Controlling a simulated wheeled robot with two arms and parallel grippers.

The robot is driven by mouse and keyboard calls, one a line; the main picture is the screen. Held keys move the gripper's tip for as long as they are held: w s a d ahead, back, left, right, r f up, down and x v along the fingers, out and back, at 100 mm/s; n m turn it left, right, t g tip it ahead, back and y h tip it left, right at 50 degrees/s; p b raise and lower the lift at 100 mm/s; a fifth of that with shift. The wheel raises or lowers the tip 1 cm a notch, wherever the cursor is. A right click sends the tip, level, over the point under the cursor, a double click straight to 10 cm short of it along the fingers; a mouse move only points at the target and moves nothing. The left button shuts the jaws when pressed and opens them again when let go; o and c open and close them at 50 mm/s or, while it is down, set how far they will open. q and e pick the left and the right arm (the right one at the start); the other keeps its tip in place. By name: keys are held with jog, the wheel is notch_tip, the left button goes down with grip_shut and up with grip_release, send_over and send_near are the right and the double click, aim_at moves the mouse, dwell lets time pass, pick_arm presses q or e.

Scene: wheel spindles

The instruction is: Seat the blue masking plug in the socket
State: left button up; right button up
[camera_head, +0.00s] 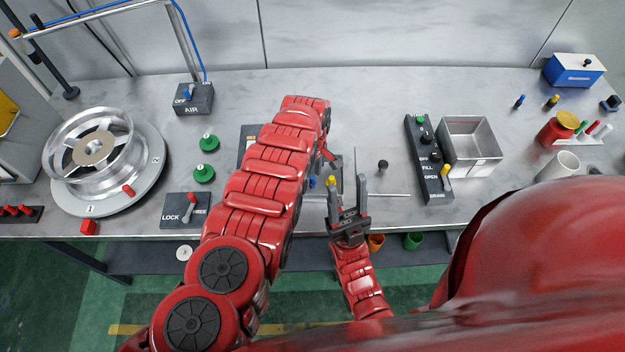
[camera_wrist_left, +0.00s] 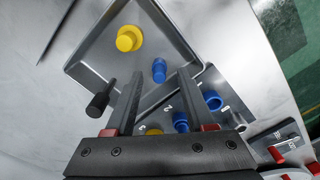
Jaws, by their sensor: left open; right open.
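In the left wrist view, a blue plug (camera_wrist_left: 159,70) stands in a shallow grey tray (camera_wrist_left: 97,40), with a larger yellow plug (camera_wrist_left: 129,38) nearby. My left gripper (camera_wrist_left: 160,82) is open, and the blue plug shows between its fingertips. I cannot tell its height over the plug. Beside the tray is a numbered grey strip with a blue ring-like piece (camera_wrist_left: 213,100), another blue piece (camera_wrist_left: 181,121) and a partly hidden yellow one. I cannot tell which is the socket. In the head view my left arm hides much of this area. My right gripper (camera_head: 347,207) is open and empty near the table's front edge.
A black knob (camera_wrist_left: 101,99) stands by the tray. A silver wheel (camera_head: 97,148) on a round base is at the left, near a LOCK/FREE switch (camera_head: 186,211). A switch panel (camera_head: 428,160) and metal bin (camera_head: 472,145) are at the right. Bare table lies behind my left arm.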

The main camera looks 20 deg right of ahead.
pick_arm(q)
jog(key=shift+f, duration=0.2)
grip_shut()
jog(key=shift+r, duration=0.15)
dwell(0.4)
